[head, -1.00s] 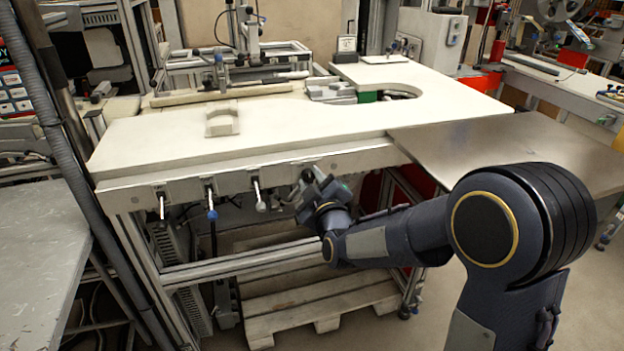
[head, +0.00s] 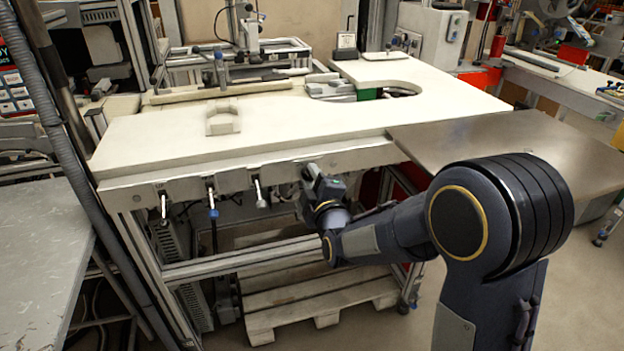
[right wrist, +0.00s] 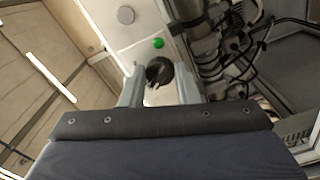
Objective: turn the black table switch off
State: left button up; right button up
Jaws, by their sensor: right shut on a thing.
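The black table switch (right wrist: 158,72) is a round dark knob on a pale panel, beside a green button (right wrist: 158,43). In the right wrist view, my right gripper (right wrist: 160,80) has one finger on each side of the knob and is shut on it. In the head view, my right gripper (head: 311,178) is at the front rail of the white table (head: 290,112), below the tabletop's edge. The switch is hidden behind the gripper there, and its exact setting cannot be told. My left gripper is not in view.
Several levers (head: 212,203) hang from the front rail left of my gripper. A metal side table (head: 500,150) stands to the right, close above my right arm. A wooden pallet (head: 320,305) lies under the table. A white block (head: 222,120) sits on top.

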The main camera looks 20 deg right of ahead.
jog(key=o, duration=1)
jog(key=shift+c, duration=0.2)
jog(key=s, duration=0.8)
jog(key=shift+d, duration=0.15)
